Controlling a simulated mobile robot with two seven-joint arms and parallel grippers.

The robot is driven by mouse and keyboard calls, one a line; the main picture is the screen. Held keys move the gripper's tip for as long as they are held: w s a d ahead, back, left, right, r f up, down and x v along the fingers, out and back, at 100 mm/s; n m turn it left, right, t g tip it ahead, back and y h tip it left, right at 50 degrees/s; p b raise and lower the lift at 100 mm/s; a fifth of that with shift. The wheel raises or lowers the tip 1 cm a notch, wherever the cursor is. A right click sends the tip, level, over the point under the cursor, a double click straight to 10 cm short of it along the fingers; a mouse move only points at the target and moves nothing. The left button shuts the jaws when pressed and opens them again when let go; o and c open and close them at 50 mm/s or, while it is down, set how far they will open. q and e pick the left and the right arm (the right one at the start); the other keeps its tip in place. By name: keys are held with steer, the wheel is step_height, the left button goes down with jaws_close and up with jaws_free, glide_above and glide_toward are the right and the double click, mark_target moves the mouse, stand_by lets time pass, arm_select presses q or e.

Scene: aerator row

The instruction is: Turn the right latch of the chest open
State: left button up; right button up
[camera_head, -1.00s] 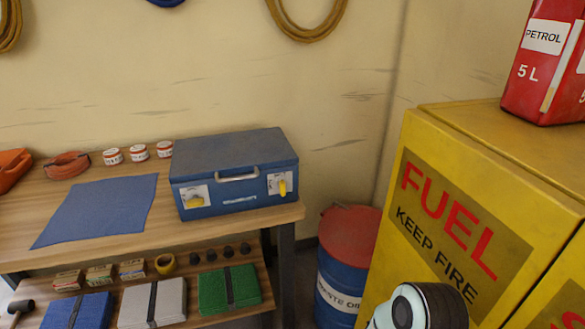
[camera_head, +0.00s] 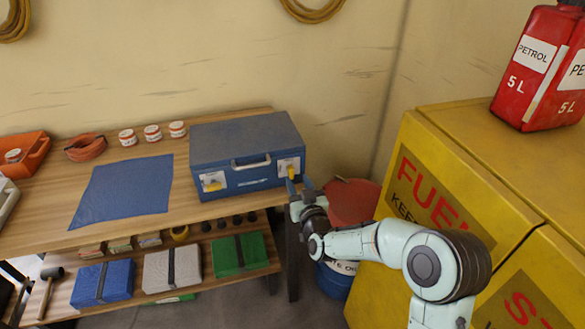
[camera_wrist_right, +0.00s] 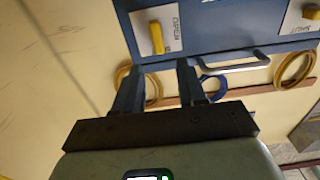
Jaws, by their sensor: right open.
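The blue chest (camera_head: 240,140) stands shut on the wooden workbench. Its right latch (camera_head: 291,172) is a yellow handle on a white plate at the right of the front; it looks upright. The left latch (camera_head: 212,185) is yellow too. My right gripper (camera_head: 299,183) is open and empty, close in front of the right latch. In the right wrist view the right gripper's fingers (camera_wrist_right: 158,66) are spread, with the right latch (camera_wrist_right: 157,38) just beyond and between their tips, apart from them. The word OPEN shows beside that latch. My left gripper is not in view.
A yellow fuel cabinet (camera_head: 510,185) with a red petrol can (camera_head: 540,70) stands at the right, beside my right arm. A red-topped drum (camera_head: 352,200) is behind the arm. A blue cloth (camera_head: 125,190) and several small tins lie left of the chest.

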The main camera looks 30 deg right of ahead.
mark_target(292, 169)
steer(key=p+x, duration=0.1)
steer(key=x, duration=0.5)
steer(key=shift+w+d, duration=0.1)
steer(key=shift+w, duration=0.05)
jaws_close()
